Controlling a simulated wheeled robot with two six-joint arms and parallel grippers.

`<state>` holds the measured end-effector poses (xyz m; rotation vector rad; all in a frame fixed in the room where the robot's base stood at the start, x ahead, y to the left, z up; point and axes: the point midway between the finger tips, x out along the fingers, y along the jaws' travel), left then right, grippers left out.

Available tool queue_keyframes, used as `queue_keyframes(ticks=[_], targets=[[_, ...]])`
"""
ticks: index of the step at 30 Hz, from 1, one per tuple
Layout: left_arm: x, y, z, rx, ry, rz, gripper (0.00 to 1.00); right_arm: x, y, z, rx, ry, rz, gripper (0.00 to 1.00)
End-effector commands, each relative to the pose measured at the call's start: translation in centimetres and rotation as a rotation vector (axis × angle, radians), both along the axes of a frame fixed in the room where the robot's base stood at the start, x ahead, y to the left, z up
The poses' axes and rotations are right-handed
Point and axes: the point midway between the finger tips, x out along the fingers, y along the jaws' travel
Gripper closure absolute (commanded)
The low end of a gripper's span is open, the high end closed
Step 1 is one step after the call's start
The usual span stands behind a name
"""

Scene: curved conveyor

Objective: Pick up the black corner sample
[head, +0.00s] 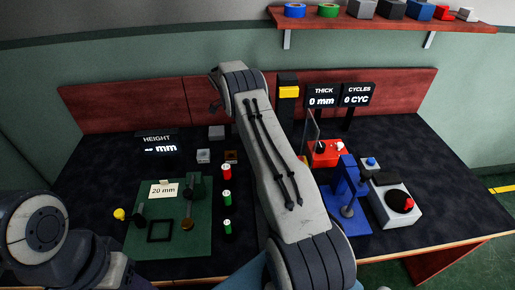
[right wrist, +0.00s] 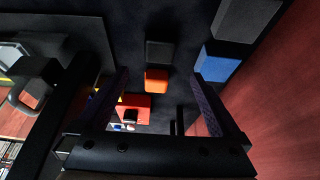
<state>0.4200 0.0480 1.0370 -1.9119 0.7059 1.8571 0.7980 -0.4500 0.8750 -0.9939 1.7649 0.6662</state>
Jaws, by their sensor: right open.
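In the right wrist view a dark grey to black block (right wrist: 160,52), which looks like the black corner sample, lies on the dark tabletop. An orange block (right wrist: 157,80) is close beside it. My right gripper (right wrist: 160,78) is open and empty above these blocks, its fingers on either side of them in the picture. In the head view my right arm hides most of this area and the gripper itself, so I cannot pick out the black sample there. My left arm shows at the lower left; its gripper is out of view.
A blue block (right wrist: 217,70) and a grey block (right wrist: 245,25) lie near the red back panel (head: 130,108). A green mat (head: 190,245) lies left.

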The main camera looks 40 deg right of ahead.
Motion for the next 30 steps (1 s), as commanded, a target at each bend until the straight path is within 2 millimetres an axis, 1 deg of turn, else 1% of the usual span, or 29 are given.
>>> queue_keyframes(ticks=[1,6,11,14,18,21,25,30], targets=[[0.0,0.0,0.3,0.000,0.000,0.000,0.50,-0.3,-0.4,-0.7,-0.001,0.002,-0.010,0.00],[0.0,0.0,0.9,0.000,0.000,0.000,0.50,-0.8,-1.2,-3.1,0.000,0.001,-0.011,0.00],[0.0,0.0,1.2,0.000,0.000,0.000,0.50,-1.0,-1.6,-4.4,-0.001,-0.001,-0.008,0.00],[0.0,0.0,1.6,0.000,0.000,0.000,0.50,-1.1,-1.7,-5.2,0.000,0.001,-0.008,0.00],[0.0,0.0,2.8,0.000,0.000,0.000,0.50,-1.4,-2.0,-7.2,0.000,0.002,-0.007,0.00],[0.0,0.0,3.0,0.000,0.000,0.000,0.50,-1.7,-2.4,-8.6,-0.001,0.001,-0.008,0.00],[0.0,0.0,3.1,0.000,0.000,0.000,0.50,-1.8,-2.7,-9.5,-0.001,-0.002,-0.008,0.00],[0.0,0.0,3.0,0.000,0.000,0.000,0.50,-1.8,-2.7,-9.6,-0.001,-0.002,-0.006,0.00]])
